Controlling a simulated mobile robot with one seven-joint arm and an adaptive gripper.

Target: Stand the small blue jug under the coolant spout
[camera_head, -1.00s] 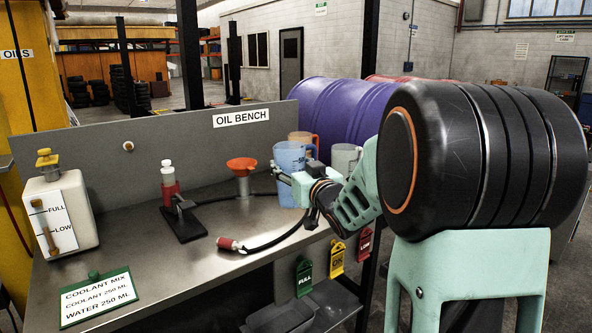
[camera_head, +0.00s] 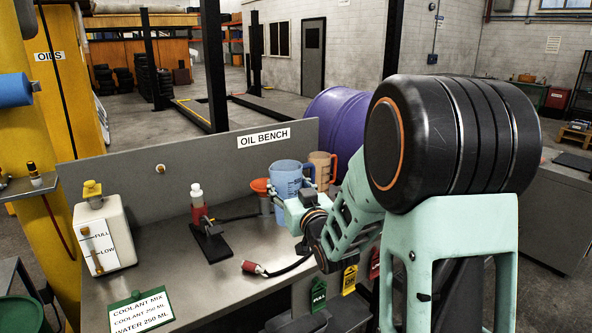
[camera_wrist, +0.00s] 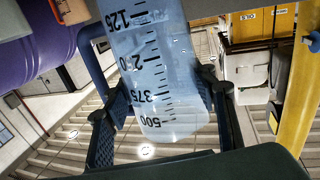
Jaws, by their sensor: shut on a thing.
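The small blue jug (camera_head: 287,180) is see-through with dark measuring marks and looks upright in the head view. My gripper (camera_head: 294,208) is shut on it, at the right side of the oil bench (camera_head: 235,235). In the wrist view the jug (camera_wrist: 150,65) fills the middle, between the two dark fingers of my gripper (camera_wrist: 157,97). Its marks run from 125 to 500. My gripper hides its lower part in the head view, so I cannot tell how high its base is. I cannot make out which thing is the coolant spout.
An orange funnel (camera_head: 262,186) stands just left of the jug, partly hidden. An orange jug (camera_head: 322,168) and purple drum (camera_head: 340,125) are behind.

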